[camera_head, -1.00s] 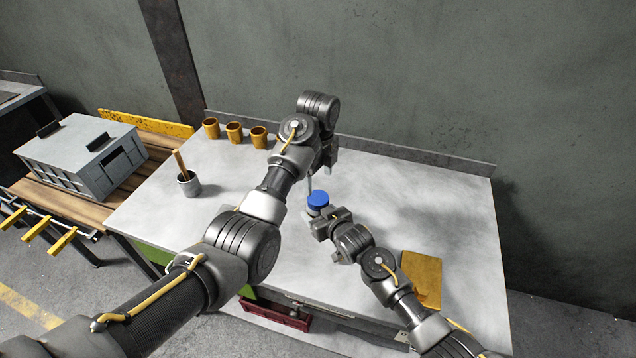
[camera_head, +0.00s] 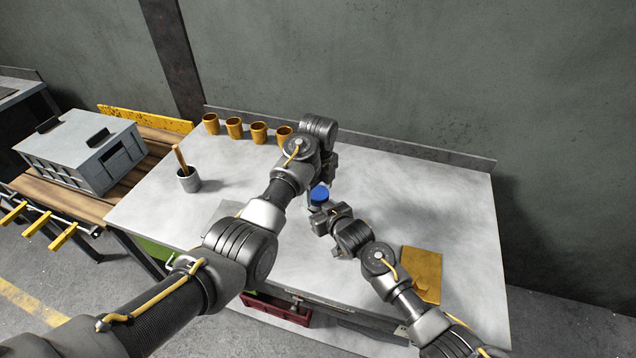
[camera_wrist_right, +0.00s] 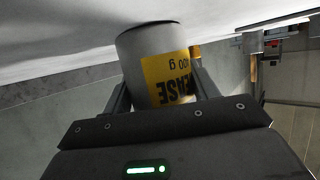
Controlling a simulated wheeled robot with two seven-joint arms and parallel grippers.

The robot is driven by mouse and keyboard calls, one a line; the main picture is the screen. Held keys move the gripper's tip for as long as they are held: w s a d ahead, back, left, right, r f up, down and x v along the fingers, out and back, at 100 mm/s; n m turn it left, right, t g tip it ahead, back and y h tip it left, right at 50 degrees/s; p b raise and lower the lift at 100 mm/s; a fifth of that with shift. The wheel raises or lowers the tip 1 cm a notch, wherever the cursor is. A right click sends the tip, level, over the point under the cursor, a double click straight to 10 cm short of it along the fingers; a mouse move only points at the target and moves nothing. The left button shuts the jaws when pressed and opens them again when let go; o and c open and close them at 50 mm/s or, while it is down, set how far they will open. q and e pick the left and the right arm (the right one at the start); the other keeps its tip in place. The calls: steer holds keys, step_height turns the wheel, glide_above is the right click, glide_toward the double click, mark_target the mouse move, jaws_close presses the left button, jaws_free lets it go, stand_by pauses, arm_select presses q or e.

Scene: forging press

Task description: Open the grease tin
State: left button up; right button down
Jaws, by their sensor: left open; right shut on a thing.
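The grease tin has a blue lid (camera_head: 320,193) in the head view, near the middle of the table. Its grey body with a yellow label (camera_wrist_right: 170,75) fills the middle of the right wrist view, label text upside down. My right gripper (camera_wrist_right: 160,88) is shut on the tin body, one finger on each side; in the head view it comes in from the lower right (camera_head: 323,214). My left gripper (camera_head: 318,181) is open, close above and beside the lid. Its fingers are mostly hidden by its own wrist, so I cannot tell whether they touch the lid.
Several orange cups (camera_head: 234,127) stand along the table's back left. A grey pot with a wooden handle (camera_head: 189,179) stands at left. A yellow plate-like object (camera_head: 422,272) lies right of my right arm. The table's right part (camera_head: 460,220) is clear.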

arm_select(q)
steer(key=shift+c, duration=0.3)
arm_select(e)
steer(key=shift+f, duration=0.1)
arm_select(q)
steer(key=c, duration=0.9)
steer(key=n, duration=0.3)
steer(key=o, duration=1.1)
steer(key=shift+c, duration=0.2)
steer(key=shift+r, duration=2.25)
